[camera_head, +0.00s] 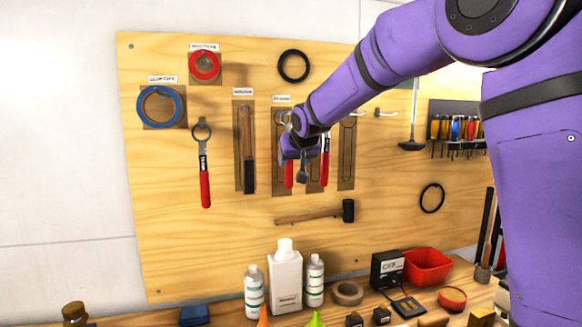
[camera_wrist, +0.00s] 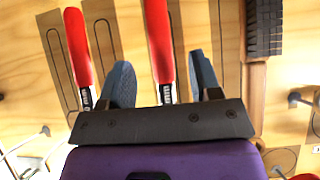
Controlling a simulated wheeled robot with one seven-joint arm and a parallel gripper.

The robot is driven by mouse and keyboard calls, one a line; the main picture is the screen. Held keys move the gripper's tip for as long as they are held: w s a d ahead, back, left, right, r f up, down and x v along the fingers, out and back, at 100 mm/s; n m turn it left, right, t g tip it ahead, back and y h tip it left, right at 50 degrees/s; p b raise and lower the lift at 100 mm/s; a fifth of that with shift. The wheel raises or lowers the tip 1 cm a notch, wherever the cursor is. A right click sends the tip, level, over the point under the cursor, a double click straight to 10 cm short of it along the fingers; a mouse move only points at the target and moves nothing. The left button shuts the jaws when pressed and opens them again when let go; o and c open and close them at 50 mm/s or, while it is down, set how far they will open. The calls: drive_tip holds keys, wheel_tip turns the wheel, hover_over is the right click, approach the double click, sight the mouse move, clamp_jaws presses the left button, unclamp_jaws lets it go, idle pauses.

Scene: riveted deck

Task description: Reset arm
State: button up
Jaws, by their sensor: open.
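My gripper (camera_head: 303,172) is at the pegboard's middle, at the end of my purple arm, in front of the hanging tools. In the wrist view its two grey fingers (camera_wrist: 162,78) are apart. One red-handled tool (camera_wrist: 158,40) shows in the gap between them, and its metal part is hidden behind my gripper. I cannot tell whether it lies between the fingers or behind them. A second red-handled tool (camera_wrist: 78,45) shows left of the fingers. In the head view my gripper partly covers both tools.
The wooden board (camera_head: 225,240) carries a brush (camera_head: 248,170), another red-handled tool (camera_head: 204,185), tape rolls (camera_head: 204,66) and a hammer (camera_head: 347,211). Bottles (camera_head: 286,285) and a red bin (camera_head: 428,266) stand on the bench below. The board's lower left is bare.

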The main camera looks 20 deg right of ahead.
drive_tip(key=s+d+r+g, duration=0.1)
drive_tip(key=s+d, duration=0.2)
drive_tip(key=s, duration=0.9)
drive_tip(key=s+d+r+g, duration=0.1)
drive_tip(key=s+d+r, duration=0.15)
drive_tip(key=s, duration=0.95)
drive_tip(key=s+f+g, duration=0.1)
drive_tip(key=s+f, duration=0.2)
drive_tip(key=s, duration=0.4)
drive_tip(key=s+d+f+g, duration=0.1)
drive_tip(key=s+f, duration=0.2)
drive_tip(key=s, duration=0.4)
drive_tip(key=s+f, duration=0.3)
drive_tip(key=s, duration=0.5)
drive_tip(key=shift+d+f+g, duration=0.2)
drive_tip(key=shift+f+g, duration=0.05)
drive_tip(key=shift+g, duration=0.15)
